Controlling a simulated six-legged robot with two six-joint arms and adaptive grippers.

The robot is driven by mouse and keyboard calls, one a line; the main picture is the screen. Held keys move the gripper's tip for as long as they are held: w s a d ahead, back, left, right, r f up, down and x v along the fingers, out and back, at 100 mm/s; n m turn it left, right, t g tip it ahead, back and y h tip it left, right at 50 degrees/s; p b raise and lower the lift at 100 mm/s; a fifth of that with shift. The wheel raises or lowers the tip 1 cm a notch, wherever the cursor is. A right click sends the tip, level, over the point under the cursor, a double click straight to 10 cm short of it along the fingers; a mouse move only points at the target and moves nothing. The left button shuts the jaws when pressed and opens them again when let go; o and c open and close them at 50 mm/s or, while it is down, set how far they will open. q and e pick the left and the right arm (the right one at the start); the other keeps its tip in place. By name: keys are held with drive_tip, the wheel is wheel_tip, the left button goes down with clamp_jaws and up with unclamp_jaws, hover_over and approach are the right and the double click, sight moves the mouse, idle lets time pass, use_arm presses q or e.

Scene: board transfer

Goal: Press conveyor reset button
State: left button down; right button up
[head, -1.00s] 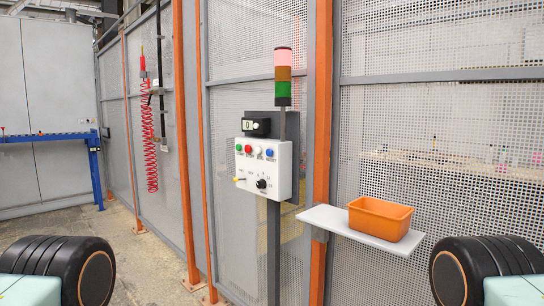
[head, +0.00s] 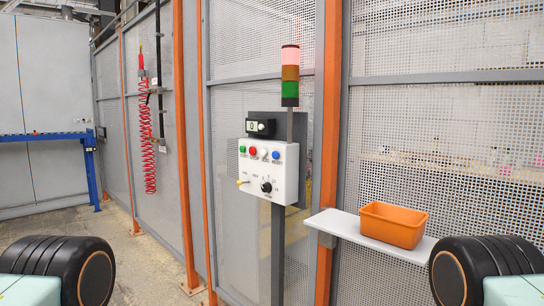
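A white control box (head: 284,187) stands on a grey post in the middle of the head view, in front of a mesh fence. Its upper row holds a green button (head: 242,149), a red button (head: 253,150), a white button (head: 264,152) and a blue button (head: 276,155). The labels under them are too small to read surely. Neither of my grippers shows; only dark rounded parts of my arms fill the lower corners.
A stack light (head: 290,76) rises above the box, its red top looking lit. A white shelf (head: 330,224) with an orange bin (head: 393,224) juts out to the right. Floor shows at lower left.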

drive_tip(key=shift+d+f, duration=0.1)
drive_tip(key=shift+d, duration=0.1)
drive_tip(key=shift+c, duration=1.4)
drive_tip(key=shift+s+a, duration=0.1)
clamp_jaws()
